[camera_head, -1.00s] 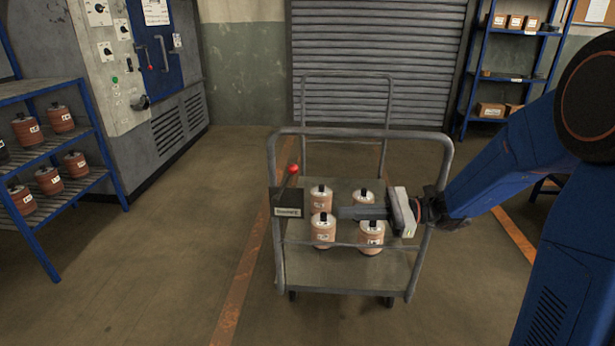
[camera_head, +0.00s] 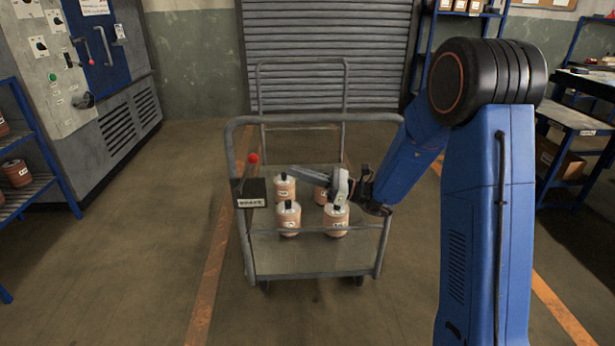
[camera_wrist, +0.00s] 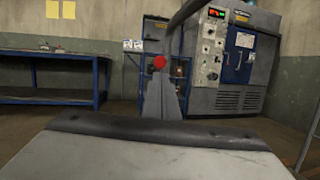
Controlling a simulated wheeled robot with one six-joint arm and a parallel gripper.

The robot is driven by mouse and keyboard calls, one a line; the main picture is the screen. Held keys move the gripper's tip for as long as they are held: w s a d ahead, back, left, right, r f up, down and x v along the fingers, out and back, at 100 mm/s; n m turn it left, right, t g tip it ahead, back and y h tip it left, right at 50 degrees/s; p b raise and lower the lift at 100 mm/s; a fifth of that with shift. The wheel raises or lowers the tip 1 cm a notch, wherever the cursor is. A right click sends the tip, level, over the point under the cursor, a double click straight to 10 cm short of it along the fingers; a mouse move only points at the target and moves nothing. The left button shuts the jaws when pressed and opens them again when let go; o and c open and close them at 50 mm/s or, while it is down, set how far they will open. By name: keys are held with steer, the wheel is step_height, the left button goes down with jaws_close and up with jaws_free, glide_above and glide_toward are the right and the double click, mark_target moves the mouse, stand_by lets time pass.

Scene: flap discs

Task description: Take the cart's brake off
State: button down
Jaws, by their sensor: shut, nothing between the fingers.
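The cart (camera_head: 313,264) is a grey platform trolley with tube handles, standing in the middle of the head view. A dark box with a white label, the brake box (camera_head: 250,192), is fixed to its near-left handle post. The brake lever's red knob (camera_head: 253,158) stands above the box, its stem leaning slightly right; the knob also shows in the wrist view (camera_wrist: 159,62), just beyond my fingertips. My gripper (camera_head: 288,169) is shut and empty, reaching left over the cart. Its fingertips are to the right of the knob, slightly lower in the picture and apparently apart from it.
Several brown disc stacks (camera_head: 289,220) stand on the cart's deck below my gripper. A grey machine cabinet (camera_head: 90,90) and a blue rack (camera_head: 35,180) are at left. A roller shutter (camera_head: 325,60) is behind. The floor in front of the cart is clear.

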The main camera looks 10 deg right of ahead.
glide_toward(252, 157)
steer(key=a, duration=0.1)
steer(key=w+a, duration=0.1)
steer(key=a, duration=0.1)
steer(key=w+a, duration=0.1)
steer(key=shift+w+a+r, duration=0.1)
steer(key=shift+a+r, duration=0.05)
steer(key=shift+a, duration=0.05)
steer(key=a+r+h, duration=0.1)
steer(key=a+r+g+h, duration=0.1)
steer(key=a+r+h, duration=0.1)
steer(key=shift+a+n, duration=0.3)
steer(key=shift+n, duration=0.1)
steer(key=shift+a+r+h, duration=0.2)
steer(key=shift+a+h, duration=0.4)
steer(key=shift+a, duration=0.05)
steer(key=shift+w+a+r, duration=0.15)
steer(key=shift+a+r, duration=0.15)
steer(key=shift+a, duration=0.35)
steer(key=shift+d, duration=0.1)
